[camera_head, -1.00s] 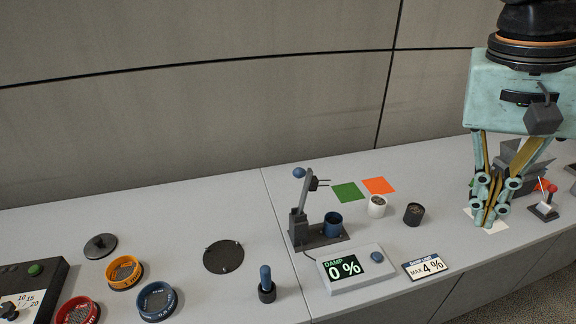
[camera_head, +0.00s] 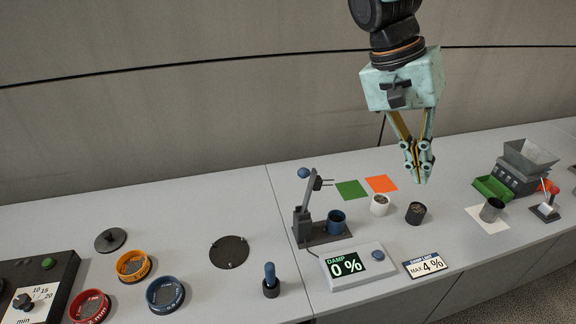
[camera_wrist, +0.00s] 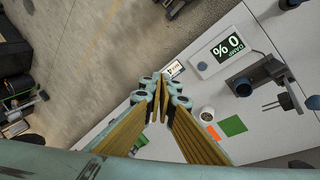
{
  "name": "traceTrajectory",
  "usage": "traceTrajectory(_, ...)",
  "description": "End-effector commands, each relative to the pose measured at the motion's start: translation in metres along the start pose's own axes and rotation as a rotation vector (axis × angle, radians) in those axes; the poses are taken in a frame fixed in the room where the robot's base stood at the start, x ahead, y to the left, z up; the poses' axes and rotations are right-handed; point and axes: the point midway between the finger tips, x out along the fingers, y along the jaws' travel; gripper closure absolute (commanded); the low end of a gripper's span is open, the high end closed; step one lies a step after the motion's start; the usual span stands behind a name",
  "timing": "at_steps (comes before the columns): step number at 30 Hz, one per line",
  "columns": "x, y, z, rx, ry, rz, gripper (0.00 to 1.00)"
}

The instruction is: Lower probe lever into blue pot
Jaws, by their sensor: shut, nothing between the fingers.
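The probe lever (camera_head: 308,194) stands raised on its dark stand, with a blue ball knob (camera_head: 303,173) at its top and two thin prongs pointing right. The blue pot (camera_head: 335,223) sits on the stand's base below the prongs. In the wrist view the blue pot (camera_wrist: 243,87) and the prongs (camera_wrist: 284,103) show at the right, apart from each other. My gripper (camera_head: 420,181) is shut and empty, in the air to the right of the lever and above the counter. In the wrist view my gripper (camera_wrist: 160,78) points away from the stand.
A damp meter (camera_head: 352,265) reading 0 % stands in front of the stand, beside a MAX 4 % card (camera_head: 426,264). A white pot (camera_head: 380,205) and a dark pot (camera_head: 415,213) stand right of it. Green (camera_head: 352,190) and orange (camera_head: 382,184) squares lie behind.

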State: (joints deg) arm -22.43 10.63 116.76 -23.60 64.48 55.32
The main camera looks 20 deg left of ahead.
Motion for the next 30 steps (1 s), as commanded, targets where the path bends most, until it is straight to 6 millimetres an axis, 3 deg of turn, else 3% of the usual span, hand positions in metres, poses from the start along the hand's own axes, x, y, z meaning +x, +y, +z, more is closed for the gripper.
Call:
traceTrajectory(14,-0.032,-0.112,-0.012,-0.051,0.129,0.053,1.0)
traceTrajectory(30,-0.065,-0.25,0.012,-0.106,0.298,0.068,1.0)
